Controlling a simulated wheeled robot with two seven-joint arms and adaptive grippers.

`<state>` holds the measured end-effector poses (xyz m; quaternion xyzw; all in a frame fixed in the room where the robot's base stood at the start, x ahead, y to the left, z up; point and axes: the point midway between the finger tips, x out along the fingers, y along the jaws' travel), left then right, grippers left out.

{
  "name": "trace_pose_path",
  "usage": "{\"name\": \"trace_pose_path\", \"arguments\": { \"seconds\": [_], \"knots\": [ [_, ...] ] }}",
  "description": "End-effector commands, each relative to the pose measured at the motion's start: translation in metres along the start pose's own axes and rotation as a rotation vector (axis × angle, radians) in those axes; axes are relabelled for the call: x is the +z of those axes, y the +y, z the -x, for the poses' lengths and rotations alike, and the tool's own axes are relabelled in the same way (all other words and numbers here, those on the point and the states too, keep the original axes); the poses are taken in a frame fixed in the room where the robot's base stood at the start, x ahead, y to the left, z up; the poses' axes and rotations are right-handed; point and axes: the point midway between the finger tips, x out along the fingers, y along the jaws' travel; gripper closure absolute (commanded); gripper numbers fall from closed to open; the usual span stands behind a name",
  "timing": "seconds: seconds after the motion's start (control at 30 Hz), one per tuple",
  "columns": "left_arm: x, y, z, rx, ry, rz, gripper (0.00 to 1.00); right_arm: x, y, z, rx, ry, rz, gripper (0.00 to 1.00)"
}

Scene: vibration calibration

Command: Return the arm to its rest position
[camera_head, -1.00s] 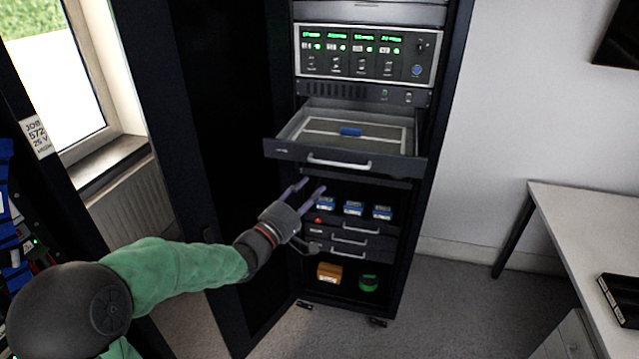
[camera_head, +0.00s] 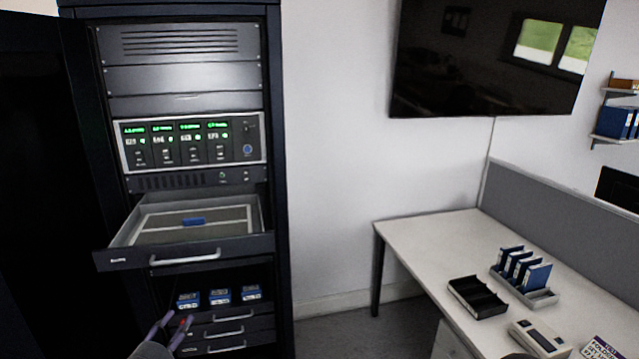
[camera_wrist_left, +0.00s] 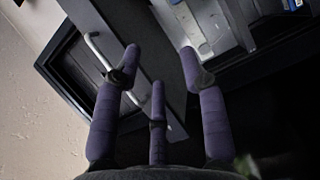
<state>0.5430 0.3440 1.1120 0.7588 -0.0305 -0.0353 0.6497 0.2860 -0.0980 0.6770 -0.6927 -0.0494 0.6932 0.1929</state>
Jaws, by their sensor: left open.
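My left gripper (camera_head: 172,331) shows at the bottom left of the head view, in front of the rack's lower drawers. Its purple fingers are spread and empty. In the left wrist view the open fingers (camera_wrist_left: 160,75) point toward a drawer front with a pale bar handle (camera_wrist_left: 97,50), with nothing between them. The rest of the left arm is out of the head view. My right gripper is not in view.
The rack's open drawer (camera_head: 255,247) juts out above my left gripper, with a blue block (camera_head: 193,221) inside. Several blue boxes (camera_head: 220,297) sit below it. A white desk (camera_head: 425,235) with a black tray (camera_head: 477,298) stands at right.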

Motion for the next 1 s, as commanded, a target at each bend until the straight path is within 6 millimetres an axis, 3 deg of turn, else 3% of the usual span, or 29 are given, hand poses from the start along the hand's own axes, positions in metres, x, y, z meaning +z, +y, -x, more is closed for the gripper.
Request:
{"name": "trace_pose_path", "arguments": {
  "seconds": [0.03,0.23,0.47,0.67,0.8,1.0],
  "knots": [
    [0.014,-0.028,-0.006,-0.062,-0.016,-0.016,0.58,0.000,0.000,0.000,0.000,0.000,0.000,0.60],
    [0.067,-0.125,-0.011,-0.300,-0.102,-0.134,0.58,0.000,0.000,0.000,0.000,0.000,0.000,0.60],
    [0.144,-0.229,0.017,-0.559,-0.299,-0.288,0.58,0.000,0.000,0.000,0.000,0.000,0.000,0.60],
    [0.215,-0.305,0.068,-0.748,-0.549,-0.424,0.58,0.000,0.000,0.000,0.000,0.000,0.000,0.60],
    [0.263,-0.346,0.119,-0.852,-0.760,-0.511,0.58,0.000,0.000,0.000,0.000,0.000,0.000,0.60],
    [0.312,-0.381,0.189,-0.937,-1.037,-0.600,0.58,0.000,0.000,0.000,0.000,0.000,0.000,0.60]
  ]
}}
